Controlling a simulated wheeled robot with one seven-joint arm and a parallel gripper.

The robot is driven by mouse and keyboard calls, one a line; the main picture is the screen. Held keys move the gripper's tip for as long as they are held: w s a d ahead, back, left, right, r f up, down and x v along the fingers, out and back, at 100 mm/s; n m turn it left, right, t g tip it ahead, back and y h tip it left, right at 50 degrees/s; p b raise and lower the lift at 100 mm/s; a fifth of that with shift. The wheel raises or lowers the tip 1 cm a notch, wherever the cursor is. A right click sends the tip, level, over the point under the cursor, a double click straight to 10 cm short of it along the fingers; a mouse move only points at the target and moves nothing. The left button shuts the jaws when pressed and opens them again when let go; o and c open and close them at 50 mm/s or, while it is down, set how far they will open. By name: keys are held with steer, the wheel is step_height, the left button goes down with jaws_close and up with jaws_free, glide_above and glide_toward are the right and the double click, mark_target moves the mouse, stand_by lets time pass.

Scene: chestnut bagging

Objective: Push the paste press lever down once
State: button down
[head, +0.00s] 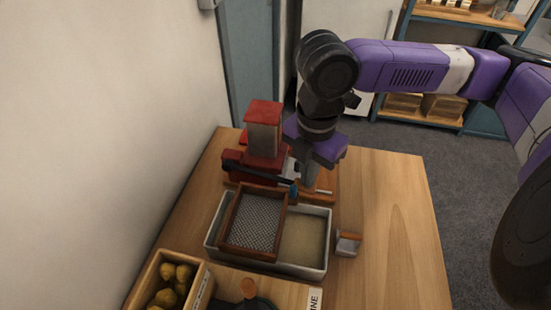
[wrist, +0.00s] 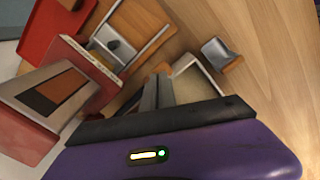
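The paste press (head: 264,142) is red with a grey hopper and a red top, standing at the back left of the table. It shows tilted at the left of the wrist view (wrist: 62,88). A dark lever (head: 262,173) runs from its left side down to the right, with a blue part (head: 293,193) at its near end. My gripper (head: 309,186) points down just right of the press, close to that lever end. In the wrist view its two fingers (wrist: 157,93) are together with nothing visible between them. I cannot tell whether they touch the lever.
In front of the press, a metal tray (head: 318,262) carries a wood-framed sieve (head: 231,221). A small metal scoop (head: 347,243) stands right of it. A wooden box (head: 203,287) of yellowish-brown chestnuts is at the near left. A wall closes the left; the table's right side is bare.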

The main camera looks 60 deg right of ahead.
step_height(320, 180, up, 9)
steer(key=p, duration=0.8)
steer(key=shift+w, duration=0.4)
steer(key=shift+a, duration=0.1)
step_height(320, 180, up, 5)
steer(key=p, duration=0.4)
stand_by(0.3)
